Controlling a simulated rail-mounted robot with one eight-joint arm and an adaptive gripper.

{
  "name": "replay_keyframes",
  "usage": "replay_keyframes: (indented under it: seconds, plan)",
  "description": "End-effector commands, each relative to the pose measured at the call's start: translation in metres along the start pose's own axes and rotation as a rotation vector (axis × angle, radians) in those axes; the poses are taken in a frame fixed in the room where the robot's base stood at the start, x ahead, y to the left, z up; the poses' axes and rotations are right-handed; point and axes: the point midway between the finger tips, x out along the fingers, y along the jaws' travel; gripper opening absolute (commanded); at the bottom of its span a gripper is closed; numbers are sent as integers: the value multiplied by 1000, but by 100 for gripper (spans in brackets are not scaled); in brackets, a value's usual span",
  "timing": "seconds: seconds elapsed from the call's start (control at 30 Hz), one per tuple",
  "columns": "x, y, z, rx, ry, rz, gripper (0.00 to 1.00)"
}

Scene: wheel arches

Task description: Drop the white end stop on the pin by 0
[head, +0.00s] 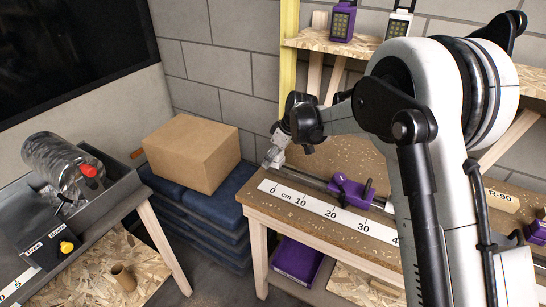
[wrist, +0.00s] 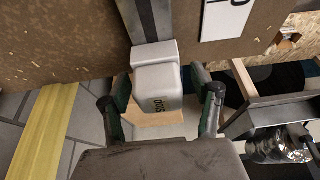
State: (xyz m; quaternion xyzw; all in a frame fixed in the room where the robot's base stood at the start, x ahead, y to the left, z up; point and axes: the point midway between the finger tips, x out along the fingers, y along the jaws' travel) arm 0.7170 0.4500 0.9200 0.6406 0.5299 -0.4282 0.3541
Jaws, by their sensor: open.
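The white end stop (wrist: 158,90), a block with "stop" lettered on it, sits at the end of the dark rail (wrist: 154,20) in the wrist view. My gripper (wrist: 162,112) is open, with one dark finger on each side of the end stop and a visible gap on both sides. In the head view my gripper (head: 271,160) is at the bench's left end, by the 0 of the white ruler (head: 320,207). The pin is not visible; whether the end stop is seated on it cannot be told.
A cardboard box (head: 191,152) rests on blue stacked mats left of the bench. A grey tray with a clear bottle (head: 58,160) is at far left.

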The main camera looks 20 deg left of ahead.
Motion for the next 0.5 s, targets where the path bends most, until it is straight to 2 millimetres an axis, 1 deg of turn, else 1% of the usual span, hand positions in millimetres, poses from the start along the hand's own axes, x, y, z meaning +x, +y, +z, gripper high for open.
replay_keyframes:
  seconds: [0.17, 0.5]
  plan:
    - [-21, 0, 0, 1, 0, 0, 60]
    - [-87, 0, 0, 1, 0, 0, 60]
